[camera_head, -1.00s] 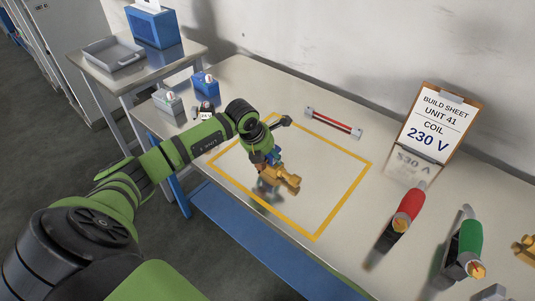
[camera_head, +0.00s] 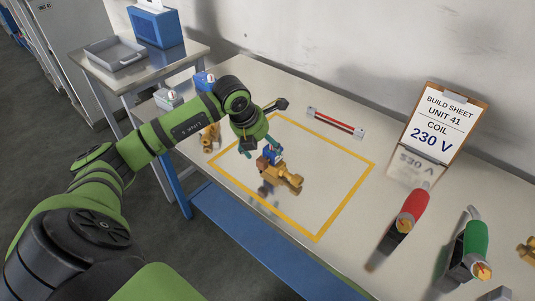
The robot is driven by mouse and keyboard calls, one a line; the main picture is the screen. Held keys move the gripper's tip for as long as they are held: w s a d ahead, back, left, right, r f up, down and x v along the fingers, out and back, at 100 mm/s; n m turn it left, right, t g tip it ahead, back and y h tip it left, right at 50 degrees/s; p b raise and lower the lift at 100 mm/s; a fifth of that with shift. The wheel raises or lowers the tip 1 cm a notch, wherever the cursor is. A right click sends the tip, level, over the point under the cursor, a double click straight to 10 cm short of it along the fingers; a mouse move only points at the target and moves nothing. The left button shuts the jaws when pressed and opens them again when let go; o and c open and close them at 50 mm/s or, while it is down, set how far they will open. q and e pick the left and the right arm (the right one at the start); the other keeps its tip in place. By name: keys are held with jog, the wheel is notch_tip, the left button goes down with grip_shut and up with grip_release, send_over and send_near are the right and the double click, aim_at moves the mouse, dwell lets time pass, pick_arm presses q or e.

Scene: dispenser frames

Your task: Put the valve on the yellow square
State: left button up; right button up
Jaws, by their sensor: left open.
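The brass valve (camera_head: 279,178) with a blue top (camera_head: 272,154) stands inside the yellow square outline (camera_head: 343,207) on the workbench. My left gripper (camera_head: 257,147) is open, just above and to the left of the blue top. It looks clear of the valve, though the gap is hard to judge. My right gripper is not in view.
Another brass part (camera_head: 210,137) lies left of the square, beside my arm. A red-and-grey bar (camera_head: 336,122) lies behind it. A red-handled tool (camera_head: 411,210), a green-handled tool (camera_head: 474,245) and a build sheet clipboard (camera_head: 434,125) stand to the right.

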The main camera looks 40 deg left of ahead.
pick_arm(q)
jog(key=shift+b+v, duration=0.35)
jog(key=shift+v, duration=2.25)
